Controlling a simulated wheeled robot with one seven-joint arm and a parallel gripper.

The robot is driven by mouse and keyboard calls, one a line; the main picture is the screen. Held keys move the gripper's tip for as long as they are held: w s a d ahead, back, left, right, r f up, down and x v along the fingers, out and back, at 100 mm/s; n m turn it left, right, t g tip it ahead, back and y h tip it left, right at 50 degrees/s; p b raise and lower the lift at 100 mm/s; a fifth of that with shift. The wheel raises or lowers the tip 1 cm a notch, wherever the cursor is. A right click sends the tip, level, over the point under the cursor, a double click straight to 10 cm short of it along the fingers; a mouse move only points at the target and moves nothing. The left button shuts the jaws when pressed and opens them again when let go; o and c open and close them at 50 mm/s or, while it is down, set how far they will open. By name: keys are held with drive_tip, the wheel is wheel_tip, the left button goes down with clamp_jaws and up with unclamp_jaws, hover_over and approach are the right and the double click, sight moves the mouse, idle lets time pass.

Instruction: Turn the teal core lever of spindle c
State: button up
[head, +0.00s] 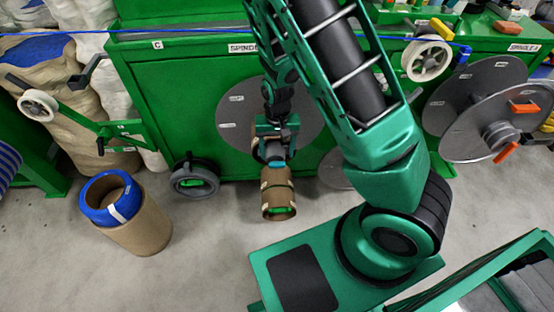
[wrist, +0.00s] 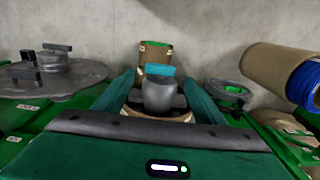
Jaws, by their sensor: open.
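The teal core lever (wrist: 160,70) sits on top of a rounded grey hub (wrist: 160,94) in the wrist view. My gripper (wrist: 161,88) is open, with one teal finger on each side of the hub and lever. I cannot tell whether either finger touches them. In the head view my gripper (head: 276,130) is in front of a large grey disc (head: 232,103) on the green machine. A small teal part (head: 276,163) shows just below it, at the cardboard core. The spindle's label (head: 243,48) is partly hidden by my arm.
A blue-wound roll (head: 110,199) on a cardboard tube stands farther left. Grey flanges with orange levers (head: 523,107) are at the right. A blue cable (head: 200,30) runs across the top.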

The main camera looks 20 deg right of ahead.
sight(277, 163)
drive_tip(key=shift+f, duration=2.65)
drive_tip(key=c, duration=1.1)
drive_tip(key=shift+o, duration=0.2)
drive_tip(key=shift+d, duration=0.25)
drive_tip(key=shift+a, duration=0.2)
